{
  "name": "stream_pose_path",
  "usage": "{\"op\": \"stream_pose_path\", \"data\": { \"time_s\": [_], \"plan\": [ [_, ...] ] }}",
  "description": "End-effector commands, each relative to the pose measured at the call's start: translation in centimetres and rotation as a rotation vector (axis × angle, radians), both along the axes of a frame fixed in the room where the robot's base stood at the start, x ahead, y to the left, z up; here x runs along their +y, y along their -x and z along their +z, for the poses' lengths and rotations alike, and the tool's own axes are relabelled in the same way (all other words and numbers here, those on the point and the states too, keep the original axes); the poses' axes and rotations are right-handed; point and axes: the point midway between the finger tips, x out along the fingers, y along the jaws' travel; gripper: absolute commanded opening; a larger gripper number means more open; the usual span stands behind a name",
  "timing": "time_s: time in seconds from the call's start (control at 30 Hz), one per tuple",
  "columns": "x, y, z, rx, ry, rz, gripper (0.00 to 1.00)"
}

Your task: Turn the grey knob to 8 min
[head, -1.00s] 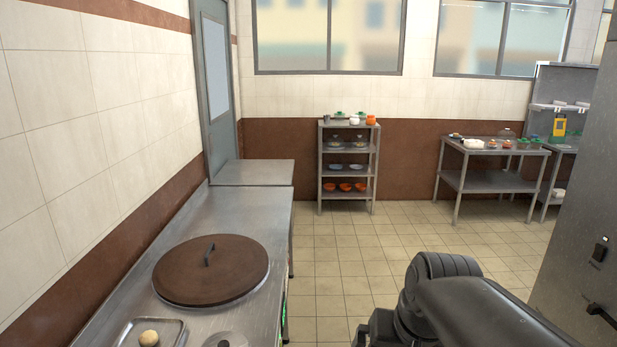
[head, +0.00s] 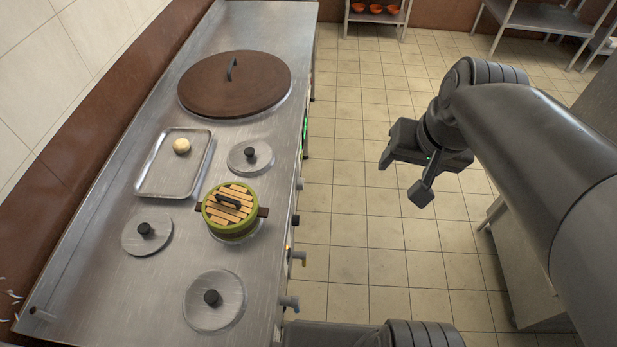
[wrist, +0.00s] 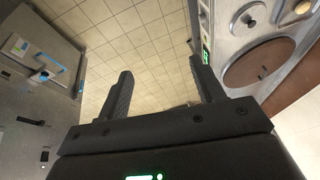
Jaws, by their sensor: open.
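Several small knobs or taps stick out from the front of the steel cooking counter in the head view. A grey one (head: 299,184) is near the middle of the front. A larger grey one (head: 289,302) is nearer. I cannot tell which is the timer knob, and no minute markings are readable. A green-lit display (head: 305,128) on the counter front is seen edge-on; a green display also shows in the wrist view (wrist: 206,56). My gripper (head: 403,177) is open and empty over the floor, right of the counter and apart from it. Its spread fingers show in the wrist view (wrist: 162,88).
The counter (head: 75,235) carries a large brown lid (head: 225,90), a tray (head: 160,185) with a pale ball (head: 181,146), a green pot (head: 232,228) and several round steel lids. A grey cabinet (wrist: 45,75) stands opposite. Tiled floor lies open between.

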Motion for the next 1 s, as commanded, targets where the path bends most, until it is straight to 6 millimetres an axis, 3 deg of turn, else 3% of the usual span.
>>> {"op": "stream_pose_path", "data": {
  "time_s": [0.47,0.77,1.0],
  "plan": [
    [3.6,-9.8,-4.3,0.359,-0.289,-0.167,0.62],
    [5.5,-15.8,-9.1,0.578,-0.472,-0.28,0.62],
    [6.8,-20.4,-14.0,0.746,-0.621,-0.376,0.62]
  ]
}}
